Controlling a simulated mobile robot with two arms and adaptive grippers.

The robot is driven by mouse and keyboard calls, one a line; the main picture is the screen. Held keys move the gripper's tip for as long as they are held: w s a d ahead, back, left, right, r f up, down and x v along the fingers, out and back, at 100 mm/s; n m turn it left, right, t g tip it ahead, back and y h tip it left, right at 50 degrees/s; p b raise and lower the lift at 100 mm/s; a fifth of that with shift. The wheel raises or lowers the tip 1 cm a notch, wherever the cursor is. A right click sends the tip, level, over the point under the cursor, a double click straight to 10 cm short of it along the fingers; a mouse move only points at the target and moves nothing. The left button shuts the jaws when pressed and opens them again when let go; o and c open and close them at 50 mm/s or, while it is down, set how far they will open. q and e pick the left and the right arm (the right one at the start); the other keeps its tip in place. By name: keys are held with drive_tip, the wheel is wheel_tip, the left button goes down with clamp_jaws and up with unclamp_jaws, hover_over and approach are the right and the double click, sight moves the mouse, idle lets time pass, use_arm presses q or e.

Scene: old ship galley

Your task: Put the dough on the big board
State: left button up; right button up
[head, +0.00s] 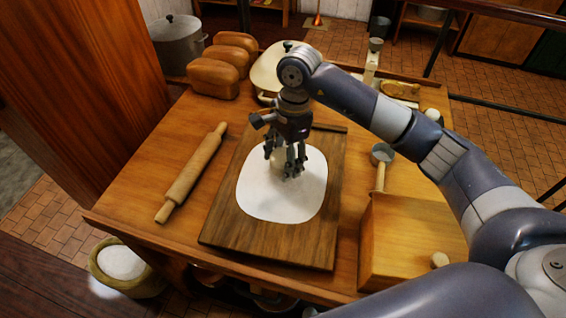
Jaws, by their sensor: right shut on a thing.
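The big board (225,228) is a dark wooden board lying on the table. A flat white rounded sheet or patch (265,203) covers its middle; I cannot tell if it is flour or cloth. My right gripper (286,168) points down over the far part of this white patch. It is shut on a pale lump (276,159), which looks like the dough and is mostly hidden by the fingers. I cannot tell whether the lump touches the patch. My left gripper is not in view.
A rolling pin (191,172) lies left of the board. Bread loaves (213,78), a large pot (178,43) and a cream-coloured vessel (267,70) stand behind. A wooden box (405,240) and a metal scoop (381,154) are at the right. A flour sack (122,265) stands on the floor.

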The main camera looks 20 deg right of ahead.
wheel_tip(320, 180, down, 3)
drive_tip(key=shift+s+r+p, duration=0.1)
drive_tip(key=shift+r+p, duration=0.05)
drive_tip(key=shift+p, duration=0.7)
drive_tip(key=shift+f, duration=0.35)
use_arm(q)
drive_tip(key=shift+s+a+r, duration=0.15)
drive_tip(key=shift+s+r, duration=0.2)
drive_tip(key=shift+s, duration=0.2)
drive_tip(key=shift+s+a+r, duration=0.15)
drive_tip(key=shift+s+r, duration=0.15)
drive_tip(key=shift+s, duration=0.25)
use_arm(e)
drive_tip(key=shift+f, duration=0.1)
drive_tip(key=o, duration=1.2)
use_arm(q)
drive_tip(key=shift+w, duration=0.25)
